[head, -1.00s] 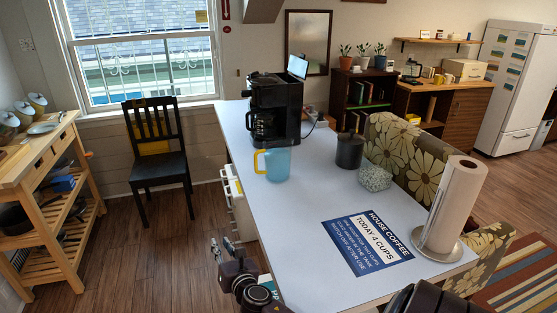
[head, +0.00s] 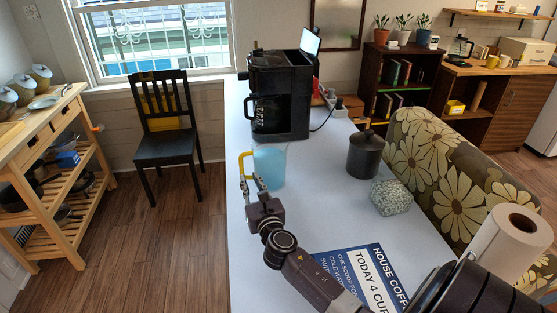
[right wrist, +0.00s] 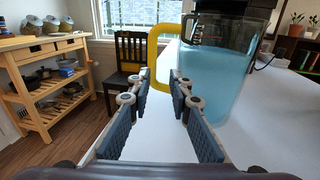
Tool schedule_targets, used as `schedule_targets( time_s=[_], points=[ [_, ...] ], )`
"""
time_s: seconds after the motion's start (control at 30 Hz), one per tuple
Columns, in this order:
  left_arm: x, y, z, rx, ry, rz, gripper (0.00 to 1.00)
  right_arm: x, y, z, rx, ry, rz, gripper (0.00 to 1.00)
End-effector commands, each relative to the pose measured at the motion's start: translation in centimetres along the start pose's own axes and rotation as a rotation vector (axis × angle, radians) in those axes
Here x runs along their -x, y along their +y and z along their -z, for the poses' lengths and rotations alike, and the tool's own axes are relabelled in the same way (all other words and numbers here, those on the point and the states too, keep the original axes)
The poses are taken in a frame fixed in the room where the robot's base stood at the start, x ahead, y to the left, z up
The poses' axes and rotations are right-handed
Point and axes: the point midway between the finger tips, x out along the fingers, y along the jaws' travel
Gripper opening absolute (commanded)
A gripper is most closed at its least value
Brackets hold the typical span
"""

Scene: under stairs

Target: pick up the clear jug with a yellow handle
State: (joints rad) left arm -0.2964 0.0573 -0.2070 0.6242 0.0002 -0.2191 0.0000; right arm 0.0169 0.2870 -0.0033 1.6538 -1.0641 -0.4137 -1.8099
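The clear jug (head: 270,166) with a light-blue filling stands upright on the white table, in front of the coffee maker. Its yellow handle (head: 245,165) points left, towards the table's left edge. The jug also shows in the right wrist view (right wrist: 222,65), with its handle (right wrist: 153,56) near the middle. My right gripper (head: 246,180) is at the handle, its fingers pointing away from me. In the right wrist view its fingers (right wrist: 161,88) are apart, with the handle's lower part at or just beyond the tips. Contact cannot be told. My left gripper is not in view.
The black coffee maker (head: 279,95) stands just behind the jug. A dark canister (head: 365,155) and a speckled box (head: 391,197) are to its right. A blue sign (head: 362,276) and a paper towel roll (head: 508,250) are nearer. A black chair (head: 165,140) stands left of the table.

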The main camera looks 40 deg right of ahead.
Motion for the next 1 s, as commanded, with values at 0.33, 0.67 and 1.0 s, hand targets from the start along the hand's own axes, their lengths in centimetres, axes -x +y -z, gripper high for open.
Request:
schedule_targets(
  time_s=[0.33, 0.67, 1.0],
  points=[
    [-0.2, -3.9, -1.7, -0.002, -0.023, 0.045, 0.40, -4.4, 0.2, -1.0, -0.002, -0.002, 0.000, 0.19],
    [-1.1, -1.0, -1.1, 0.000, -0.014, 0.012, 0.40, -6.9, 0.3, -1.0, -0.001, 0.001, -0.002, 0.19],
    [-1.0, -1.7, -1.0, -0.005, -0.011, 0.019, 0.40, -6.8, 0.3, -1.0, -0.001, 0.001, -0.001, 0.00]
  ],
)
